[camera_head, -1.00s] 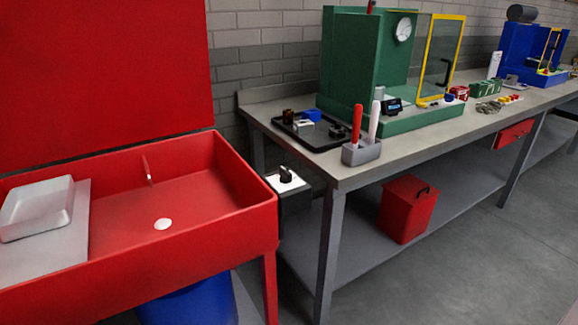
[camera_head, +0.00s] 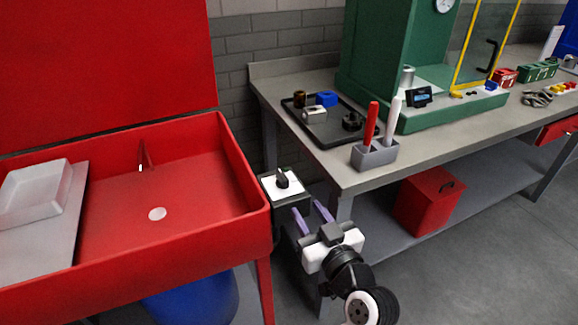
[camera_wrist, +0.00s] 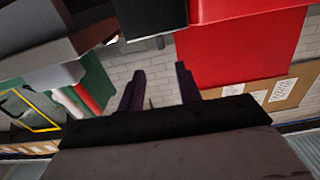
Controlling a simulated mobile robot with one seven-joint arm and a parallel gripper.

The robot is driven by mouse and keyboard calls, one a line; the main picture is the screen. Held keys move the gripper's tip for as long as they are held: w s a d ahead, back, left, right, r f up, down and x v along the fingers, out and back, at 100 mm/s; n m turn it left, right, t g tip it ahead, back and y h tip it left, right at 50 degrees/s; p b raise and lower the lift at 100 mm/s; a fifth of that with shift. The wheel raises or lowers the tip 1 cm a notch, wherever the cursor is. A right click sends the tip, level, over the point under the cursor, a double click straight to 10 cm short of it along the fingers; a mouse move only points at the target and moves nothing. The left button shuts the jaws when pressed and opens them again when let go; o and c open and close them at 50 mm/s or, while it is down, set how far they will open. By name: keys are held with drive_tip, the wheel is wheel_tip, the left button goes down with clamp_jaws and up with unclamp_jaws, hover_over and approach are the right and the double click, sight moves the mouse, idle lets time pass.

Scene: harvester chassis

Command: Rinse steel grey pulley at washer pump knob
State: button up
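The washer pump knob (camera_head: 282,179) is a black knob on a white plate, on a dark box between the red washer and the bench. My gripper (camera_head: 307,206) is just in front of and below that plate, with its two purple fingers apart and nothing between them. The fingers also show spread and empty in the wrist view (camera_wrist: 160,72). A dark ring-shaped part (camera_head: 352,121) lies on the black tray, and a grey cylinder (camera_head: 407,76) stands on the green machine. I cannot tell whether either is the steel grey pulley.
The red washer basin (camera_head: 235,180) has a thin spout (camera_head: 142,155) and a white drain. The black tray (camera_head: 318,133) also holds a blue block and small parts. A red bin (camera_head: 425,203) sits below.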

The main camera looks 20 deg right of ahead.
sight(287, 182)
drive_tip(key=w+p, duration=0.1)
drive_tip(key=w, duration=0.3)
drive_tip(key=w+p, duration=0.1)
drive_tip(key=w, duration=0.4)
drive_tip(key=w+p, duration=0.2)
drive_tip(key=w, duration=0.2)
drive_tip(key=shift+w+a, duration=0.3)
drive_tip(key=shift+a, duration=0.05)
clamp_jaws()
